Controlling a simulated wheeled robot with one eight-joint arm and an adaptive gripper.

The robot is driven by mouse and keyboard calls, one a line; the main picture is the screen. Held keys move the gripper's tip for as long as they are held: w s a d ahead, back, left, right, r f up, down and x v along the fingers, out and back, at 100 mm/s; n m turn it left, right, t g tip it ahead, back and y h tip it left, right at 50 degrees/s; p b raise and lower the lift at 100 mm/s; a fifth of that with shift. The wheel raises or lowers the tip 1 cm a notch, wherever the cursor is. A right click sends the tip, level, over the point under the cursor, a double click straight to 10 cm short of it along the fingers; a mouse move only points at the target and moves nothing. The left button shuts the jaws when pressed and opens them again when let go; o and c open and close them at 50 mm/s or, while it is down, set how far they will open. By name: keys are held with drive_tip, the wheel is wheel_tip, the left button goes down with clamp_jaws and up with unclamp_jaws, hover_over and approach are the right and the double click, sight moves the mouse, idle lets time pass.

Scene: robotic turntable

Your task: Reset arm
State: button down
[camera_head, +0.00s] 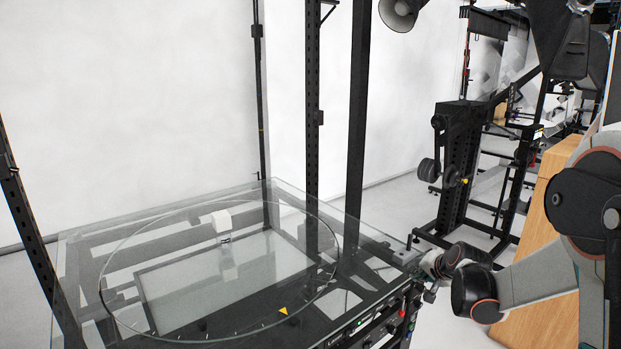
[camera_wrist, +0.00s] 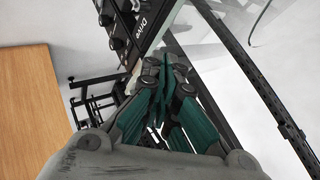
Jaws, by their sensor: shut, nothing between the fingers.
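My gripper (camera_head: 430,275) is at the right front corner of the turntable, beside the control panel (camera_head: 385,325) with its knobs and buttons. In the wrist view the gripper (camera_wrist: 165,72) shows its teal-and-grey fingers shut together with nothing between them. The turntable's round glass disc (camera_head: 130,245) lies flat on a black frame. A small white block-like object (camera_head: 222,220) shows on the disc. The fingers look small in the head view, partly merged with the wrist.
A wooden box-like surface (camera_head: 540,230) stands behind my arm on the right; it also shows in the wrist view (camera_wrist: 25,100). Black upright posts (camera_head: 312,100) rise by the turntable. A black rack with weights (camera_head: 460,160) stands behind. Pale floor lies between.

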drive_tip(key=s+a+r+n, duration=0.2)
drive_tip(key=s+a+r, duration=0.15)
drive_tip(key=s, duration=0.25)
drive_tip(key=s+a+r+n+g, duration=0.1)
drive_tip(key=s+a+r, duration=0.1)
drive_tip(key=s+r, duration=0.35)
drive_tip(key=s+a+r+n, duration=0.2)
drive_tip(key=s+a+r, duration=0.15)
drive_tip(key=s, duration=0.35)
drive_tip(key=s+a+n, duration=0.1)
drive_tip(key=s+n, duration=0.1)
drive_tip(key=s, duration=0.7)
drive_tip(key=s+a+f+n+g+h, duration=0.1)
drive_tip(key=s+a+n, duration=0.1)
drive_tip(key=s, duration=0.8)
drive_tip(key=shift+s+f, duration=0.2)
drive_tip(key=shift+s, duration=0.1)
